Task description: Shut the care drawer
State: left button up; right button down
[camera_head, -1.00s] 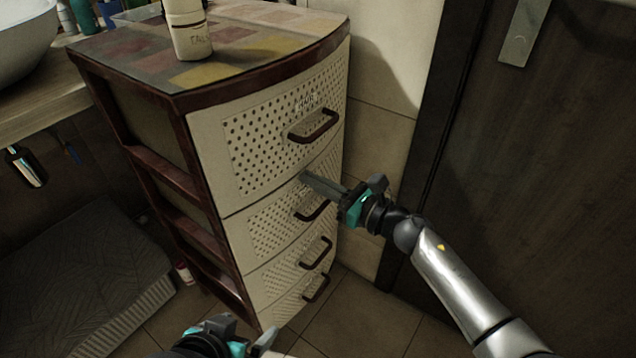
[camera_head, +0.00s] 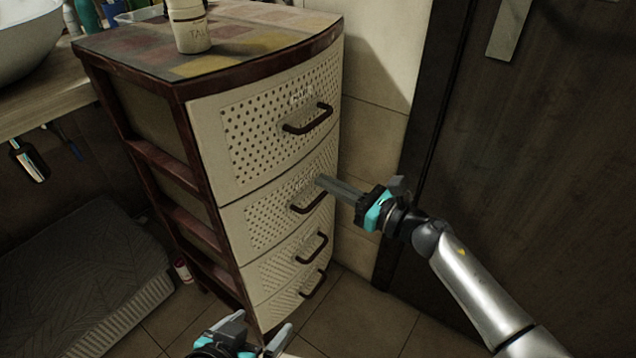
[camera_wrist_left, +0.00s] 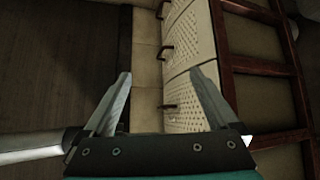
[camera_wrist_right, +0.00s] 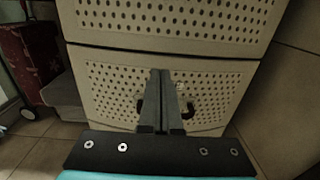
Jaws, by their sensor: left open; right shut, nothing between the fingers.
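A drawer unit with a dark red frame (camera_head: 205,150) has several cream perforated drawers with dark handles. Lettering marks the top drawer (camera_head: 255,135) and the second drawer (camera_head: 265,215), too blurred for me to tell which says care. All the fronts look about flush with the frame. My right gripper (camera_head: 320,181) is shut and empty, its tips at the second drawer's front just above the handle (camera_head: 308,203); I cannot tell if they touch. In the right wrist view the fingers (camera_wrist_right: 160,75) partly cover that handle. My left gripper (camera_head: 264,328) is open and empty, low before the unit.
A white bottle (camera_head: 188,28) stands on the unit's patterned top. A dark door (camera_head: 540,150) is at right, a sink counter (camera_head: 40,95) at left. A grey mat (camera_head: 70,270) lies at lower left. Tiled floor (camera_head: 365,310) is clear in front.

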pick_arm(q)
jog(key=shift+s+a+r+g+y+p, duration=0.15)
jog(key=shift+s+a+g+y+p, duration=0.15)
jog(key=shift+s+a+g, duration=0.35)
jog(key=shift+s+a+r+g+y+p, duration=0.15)
jog(key=shift+s+a+g+y+p, duration=0.2)
jog(key=shift+a, duration=0.45)
jog(key=shift+s+a+r+g+y+p, duration=0.15)
jog(key=shift+s+a+g+y+p, duration=0.1)
jog(key=shift+s+a+g, duration=0.4)
pick_arm(e)
jog(key=v, duration=0.9)
